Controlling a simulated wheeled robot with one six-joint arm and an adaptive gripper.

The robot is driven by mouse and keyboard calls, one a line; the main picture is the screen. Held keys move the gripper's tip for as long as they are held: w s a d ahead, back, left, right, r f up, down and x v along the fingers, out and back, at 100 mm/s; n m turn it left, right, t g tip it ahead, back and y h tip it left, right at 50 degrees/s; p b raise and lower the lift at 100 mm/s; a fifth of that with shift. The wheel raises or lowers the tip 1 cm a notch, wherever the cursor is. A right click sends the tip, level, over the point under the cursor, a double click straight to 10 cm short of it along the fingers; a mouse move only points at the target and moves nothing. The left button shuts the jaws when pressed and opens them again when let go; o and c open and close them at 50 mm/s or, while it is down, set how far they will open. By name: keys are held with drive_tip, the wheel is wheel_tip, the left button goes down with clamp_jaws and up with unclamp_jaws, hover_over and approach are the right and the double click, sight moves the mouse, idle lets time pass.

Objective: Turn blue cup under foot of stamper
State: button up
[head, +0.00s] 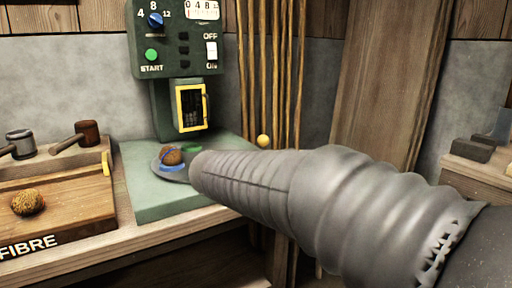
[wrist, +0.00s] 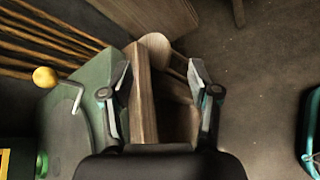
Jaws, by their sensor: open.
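The green stamper (head: 178,40) stands at the back of the bench, with a yellow-framed guard (head: 190,107) low on its front. I cannot make out the foot. A grey round plate (head: 163,174) on its green base carries the blue cup (head: 172,168), which holds a brown ball. The blue cup is at the plate's front, out from the guard. A green cup partly shows behind. A yellow knob (head: 264,141) on a bent metal rod shows in the wrist view (wrist: 45,77). My gripper (wrist: 160,68) is open and empty, right of the knob and apart from it.
A wooden tray (head: 60,205) marked FIBRE holds a brown ball (head: 27,202); mallets (head: 87,133) lie behind it. Long poles (head: 275,70) stand against the wall behind the knob. Wooden pieces (wrist: 143,95) lie below my open fingers. My arm hides the plate's right side.

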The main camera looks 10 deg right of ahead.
sight(260, 143)
drive_tip(key=w+a+r+n+t+h, duration=0.1)
drive_tip(key=w+a+n, duration=0.1)
drive_tip(key=w+a, duration=0.1)
drive_tip(key=w+a+r+n+t+h, duration=0.1)
drive_tip(key=w+a+r+n+t, duration=0.1)
drive_tip(key=w+a, duration=0.2)
drive_tip(key=w+a+r+n+t+b, duration=0.1)
drive_tip(key=w+a+n+t, duration=0.1)
drive_tip(key=w+a+n, duration=0.1)
drive_tip(key=shift+w+a+r+h, duration=0.1)
drive_tip(key=shift+a+h, duration=0.1)
drive_tip(key=shift+a, duration=0.2)
drive_tip(key=shift+w+a+r+h, duration=0.1)
drive_tip(key=shift+a+h, duration=0.1)
drive_tip(key=shift+a, duration=0.2)
drive_tip(key=x, duration=1.3)
drive_tip(key=shift+w+d, duration=0.25)
clamp_jaws()
